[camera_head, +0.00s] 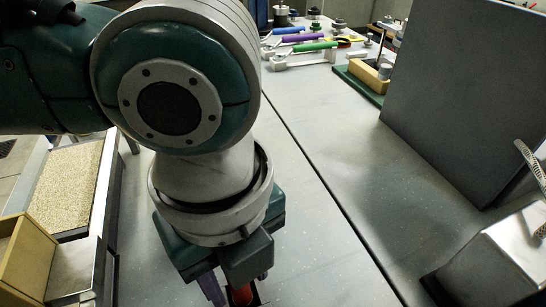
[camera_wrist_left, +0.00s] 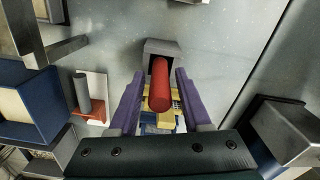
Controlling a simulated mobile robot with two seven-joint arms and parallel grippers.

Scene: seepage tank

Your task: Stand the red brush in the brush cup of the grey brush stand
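The red brush (camera_wrist_left: 159,85) shows in the left wrist view as a red round handle, with one end toward the camera. It stands between the two purple fingers of my left gripper (camera_wrist_left: 160,77), with a gap on each side. The gripper is open around it. A grey block (camera_wrist_left: 172,47), which looks like the brush stand, is just beyond the handle. I cannot tell whether the brush is in its cup. In the head view the left gripper (camera_head: 228,292) and a bit of red are cut off at the bottom edge. My right gripper is out of view.
A tall dark panel (camera_head: 460,100) stands at the right of the table. A sand tray (camera_head: 65,185) and a wooden box (camera_head: 25,260) are at the left. A rack with coloured handles (camera_head: 310,47) is at the back. The table's middle is clear.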

